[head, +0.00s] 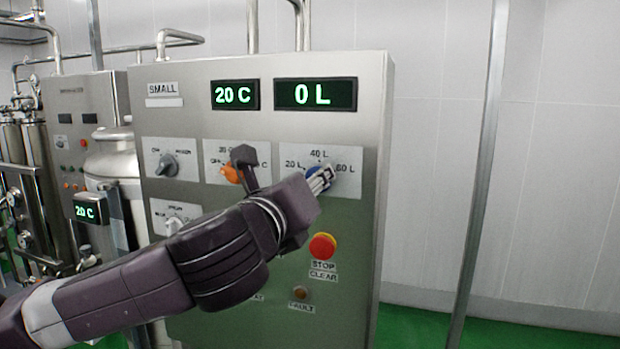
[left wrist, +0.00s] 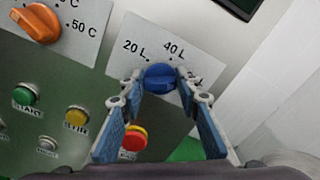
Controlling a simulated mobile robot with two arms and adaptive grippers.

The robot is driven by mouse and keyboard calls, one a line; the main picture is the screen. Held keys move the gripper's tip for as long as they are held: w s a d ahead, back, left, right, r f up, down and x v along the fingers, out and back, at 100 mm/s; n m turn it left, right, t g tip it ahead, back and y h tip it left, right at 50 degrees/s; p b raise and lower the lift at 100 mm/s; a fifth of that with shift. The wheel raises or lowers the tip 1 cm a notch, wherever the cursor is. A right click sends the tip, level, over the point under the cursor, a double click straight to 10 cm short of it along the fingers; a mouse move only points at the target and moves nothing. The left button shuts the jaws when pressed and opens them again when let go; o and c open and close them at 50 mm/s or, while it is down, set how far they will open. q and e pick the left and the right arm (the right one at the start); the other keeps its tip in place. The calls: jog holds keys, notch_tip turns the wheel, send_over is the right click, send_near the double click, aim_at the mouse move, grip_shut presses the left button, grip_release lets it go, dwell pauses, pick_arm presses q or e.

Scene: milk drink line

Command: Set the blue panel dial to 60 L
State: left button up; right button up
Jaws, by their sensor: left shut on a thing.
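The blue dial (left wrist: 160,78) is on a light label plate with marks 20 L and 40 L in the left wrist view. In the head view the dial is mostly hidden by my gripper, and the plate (head: 345,155) also shows 60 L on the right. My left gripper (head: 325,175) is at the dial, its fingertips on either side of it and shut on it. Which mark the dial points to cannot be told. The volume display (head: 315,95) above reads 0 L. My right gripper is not in view.
The temperature display (head: 235,95) reads 20 C. An orange dial (left wrist: 36,23) is left of the blue one, and a red stop button (head: 322,246) is below it. Green (left wrist: 26,94) and yellow (left wrist: 76,117) buttons sit lower left. The space right of the panel is clear.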

pick_arm(q)
jog(key=shift+a+r, duration=0.1)
jog(key=shift+r, duration=0.2)
jog(key=o, duration=0.9)
jog(key=shift+o, duration=1.2)
jog(key=shift+w+f, duration=0.15)
jog(key=v, duration=1.1)
jog(key=shift+s, duration=0.4)
jog(key=shift+f, duration=0.15)
